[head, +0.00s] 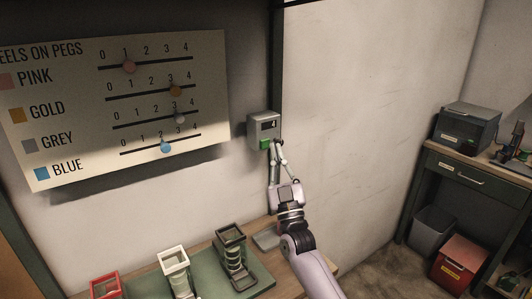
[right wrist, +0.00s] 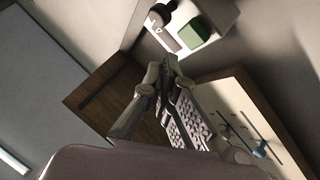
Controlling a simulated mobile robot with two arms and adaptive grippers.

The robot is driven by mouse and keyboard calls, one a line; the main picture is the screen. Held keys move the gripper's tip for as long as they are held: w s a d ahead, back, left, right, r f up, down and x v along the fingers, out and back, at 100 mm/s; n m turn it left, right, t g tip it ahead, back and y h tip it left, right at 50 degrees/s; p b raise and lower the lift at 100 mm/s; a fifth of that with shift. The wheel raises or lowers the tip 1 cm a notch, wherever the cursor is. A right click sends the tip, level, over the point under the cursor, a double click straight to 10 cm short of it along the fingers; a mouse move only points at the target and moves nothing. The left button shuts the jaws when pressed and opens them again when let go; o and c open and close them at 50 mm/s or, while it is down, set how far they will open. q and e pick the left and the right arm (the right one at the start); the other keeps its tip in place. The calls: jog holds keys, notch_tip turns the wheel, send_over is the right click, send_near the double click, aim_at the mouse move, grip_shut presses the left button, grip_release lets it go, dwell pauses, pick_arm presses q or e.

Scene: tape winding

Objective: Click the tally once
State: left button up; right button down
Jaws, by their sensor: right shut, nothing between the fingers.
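The tally (head: 256,131) is a small grey box on the wall beside a dark vertical post. It has a dark display with a digit that looks like 4, and a green button (head: 266,144) low on its front. My right gripper (head: 277,146) is shut and empty, its fingertips just right of the button in the head view. In the right wrist view the shut fingertips (right wrist: 165,63) point toward the tally (right wrist: 222,14) and its green button (right wrist: 199,32), with a gap showing between them. I cannot tell contact for certain. My left gripper is not in view.
A sliding-bead board (head: 70,120) hangs left of the tally. Below, a bench (head: 290,284) holds a green mat with red (head: 105,286), white (head: 173,258) and dark (head: 231,235) reel stands. A dark cabinet (head: 470,178) and bins stand at the right. Open wall lies right of the tally.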

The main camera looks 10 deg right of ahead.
jog(key=shift+w+a+b, duration=0.3)
jog(key=shift+w, duration=0.5)
jog(key=shift+w, duration=0.1)
dwell(0.8)
jog(key=shift+w+a+b, duration=0.2)
jog(key=shift+w+b, duration=0.1)
jog(key=shift+w+a+b, duration=0.1)
jog(key=shift+w+b, duration=0.35)
dwell(0.7)
dwell(0.3)
jog(key=shift+s+d+p, duration=0.3)
jog(key=shift+s+p, duration=0.45)
jog(key=shift+s, duration=0.15)
